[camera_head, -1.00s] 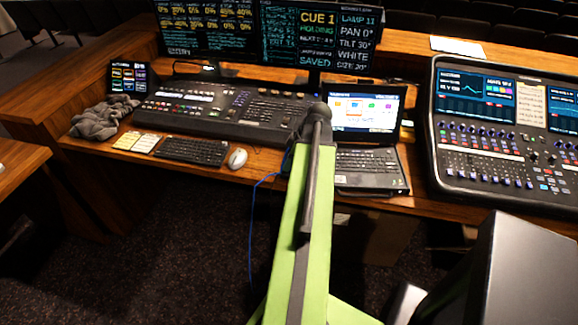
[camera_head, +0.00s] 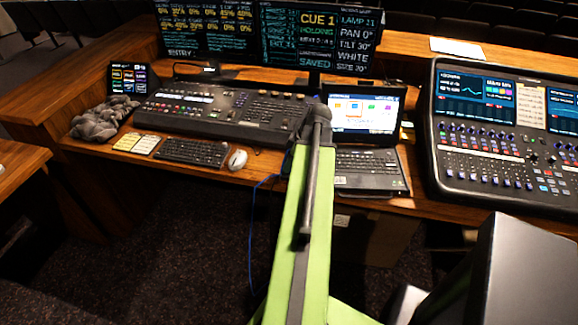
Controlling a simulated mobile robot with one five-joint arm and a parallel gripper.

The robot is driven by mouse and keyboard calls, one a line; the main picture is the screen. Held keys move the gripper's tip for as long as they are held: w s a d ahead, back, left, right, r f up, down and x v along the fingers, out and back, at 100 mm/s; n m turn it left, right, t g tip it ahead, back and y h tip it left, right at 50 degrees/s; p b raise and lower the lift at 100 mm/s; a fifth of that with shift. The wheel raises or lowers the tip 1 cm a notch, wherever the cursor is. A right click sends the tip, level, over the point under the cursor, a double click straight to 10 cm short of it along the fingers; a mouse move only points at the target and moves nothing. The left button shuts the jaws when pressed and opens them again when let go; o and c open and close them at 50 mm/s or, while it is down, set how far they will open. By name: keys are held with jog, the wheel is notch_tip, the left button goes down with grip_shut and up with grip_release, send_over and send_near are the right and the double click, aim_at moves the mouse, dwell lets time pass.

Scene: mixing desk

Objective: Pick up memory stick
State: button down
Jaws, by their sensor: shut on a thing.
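I cannot make out a memory stick in this view. My green arm reaches up the middle of the picture toward the desk, between the lighting console (camera_head: 225,115) and the open laptop (camera_head: 368,168). Its dark upper end covers the strip of desk left of the laptop. My gripper does not show; it is hidden behind the arm. What it may hold cannot be seen.
A white mouse (camera_head: 237,159), a keyboard (camera_head: 193,152), yellowish note pads (camera_head: 136,143) and a crumpled grey cloth (camera_head: 103,119) lie on the wooden desk (camera_head: 280,188). Monitors (camera_head: 262,38) stand behind. A large mixing desk (camera_head: 480,152) fills the right. A blue cable (camera_head: 251,225) hangs down.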

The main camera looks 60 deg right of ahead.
notch_tip(320, 180, up, 4)
jog(key=p, duration=0.4)
jog(key=shift+r, duration=0.25)
jog(key=s+d+r+p, duration=0.3)
jog(key=s+r+p, duration=0.3)
jog(key=s, duration=0.5)
jog(key=shift+s+d+r+p, duration=0.15)
jog(key=shift+d+r+p, duration=0.05)
jog(key=shift+p, duration=0.2)
